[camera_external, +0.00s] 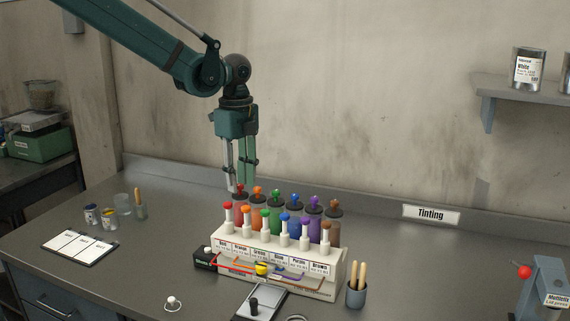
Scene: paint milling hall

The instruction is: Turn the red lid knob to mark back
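The red lid knob (240,188) sits on the dark lid of the canister at the left end of the back row. My gripper (242,184) points straight down, with its fingertips right at this knob. A gap shows between the fingers higher up. The tips partly cover the knob, and I cannot tell whether they touch it. The knob's marks are too small to read.
To the right stand canisters with orange, green, blue, purple and brown knobs. In front is a white dispenser rack (310,287) with several coloured plungers. A brush cup (356,294) stands at its right.

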